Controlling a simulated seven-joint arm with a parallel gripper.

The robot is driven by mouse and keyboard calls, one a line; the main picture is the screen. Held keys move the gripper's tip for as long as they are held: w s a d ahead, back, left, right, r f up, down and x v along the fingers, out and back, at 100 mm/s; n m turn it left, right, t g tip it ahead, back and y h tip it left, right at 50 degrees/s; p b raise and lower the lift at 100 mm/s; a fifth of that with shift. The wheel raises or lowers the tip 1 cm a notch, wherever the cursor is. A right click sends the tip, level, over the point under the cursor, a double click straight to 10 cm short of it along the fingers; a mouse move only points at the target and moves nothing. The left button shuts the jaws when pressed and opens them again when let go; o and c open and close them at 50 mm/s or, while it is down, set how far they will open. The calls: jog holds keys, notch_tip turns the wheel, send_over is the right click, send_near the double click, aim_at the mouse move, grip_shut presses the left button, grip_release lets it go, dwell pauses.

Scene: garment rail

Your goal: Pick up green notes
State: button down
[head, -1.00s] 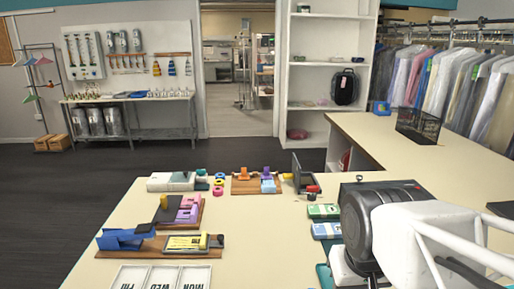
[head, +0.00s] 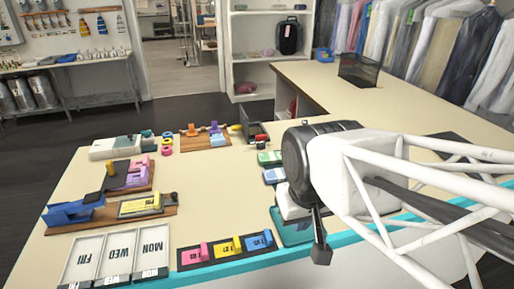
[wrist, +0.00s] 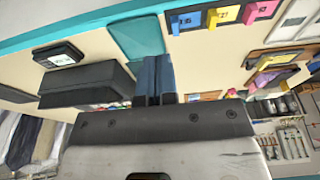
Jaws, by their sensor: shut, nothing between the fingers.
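The green notes (head: 270,157) are a small green and white pad on the cream counter (head: 215,190), just left of my arm. A similar blue pad (head: 274,176) lies directly in front of them. My gripper (head: 321,254) points down near the counter's teal front edge, nearer the camera than the green notes and to their right. Its dark fingers are together and hold nothing. The closed fingers also show in the wrist view (wrist: 160,78). I cannot make out the green notes in the wrist view.
A teal and white item (head: 290,228) sits close beside my gripper. A dark tray with pink, yellow and blue pieces (head: 226,250) and day-labelled trays (head: 119,255) line the front. A dark open box (head: 256,131) stands behind the green notes. The counter's middle is clear.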

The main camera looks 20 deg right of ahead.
dwell(0.4)
jog(key=shift+c, duration=0.8)
grip_release()
